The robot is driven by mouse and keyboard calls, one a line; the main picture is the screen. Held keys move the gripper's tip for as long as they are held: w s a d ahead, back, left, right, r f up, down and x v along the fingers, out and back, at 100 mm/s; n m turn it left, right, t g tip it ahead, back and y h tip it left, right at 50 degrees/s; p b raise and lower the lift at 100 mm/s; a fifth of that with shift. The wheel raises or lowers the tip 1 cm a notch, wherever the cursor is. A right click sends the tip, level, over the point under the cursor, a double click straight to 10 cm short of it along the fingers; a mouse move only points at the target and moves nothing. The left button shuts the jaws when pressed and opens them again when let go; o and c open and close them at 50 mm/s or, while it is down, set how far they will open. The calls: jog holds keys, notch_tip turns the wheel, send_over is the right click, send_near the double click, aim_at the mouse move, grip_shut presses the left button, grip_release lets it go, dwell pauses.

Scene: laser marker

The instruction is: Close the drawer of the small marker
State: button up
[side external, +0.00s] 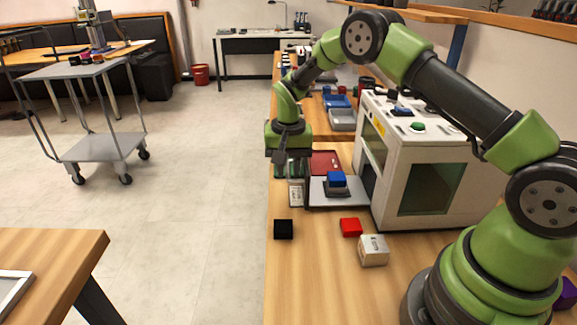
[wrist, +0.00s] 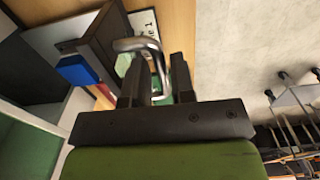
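The small marker (side external: 425,165) is a white box with green windows on the bench. Its drawer (side external: 345,203) is pulled out to the left, with a dark front panel that also shows in the wrist view (wrist: 103,40). A blue block on a dark holder (side external: 336,182) sits in the drawer. My gripper (side external: 290,160) is at the drawer's front, pointing down. In the wrist view, its two fingers (wrist: 157,82) stand apart, with part of the bent metal handle (wrist: 140,44) between them. I cannot tell whether either finger touches the handle.
A black block (side external: 283,229), a red block (side external: 351,227) and a whitish block (side external: 373,250) lie on the bench in front of the drawer. A red tray (side external: 325,162) and blue and grey bins (side external: 341,118) are behind. Open floor lies left of the bench.

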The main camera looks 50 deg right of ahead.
aim_at(330, 178)
grip_shut()
jog(key=shift+s+d, duration=0.1)
jog(key=s+d, duration=0.6)
jog(key=shift+s+d, duration=0.25)
jog(key=shift+d, duration=0.1)
grip_release()
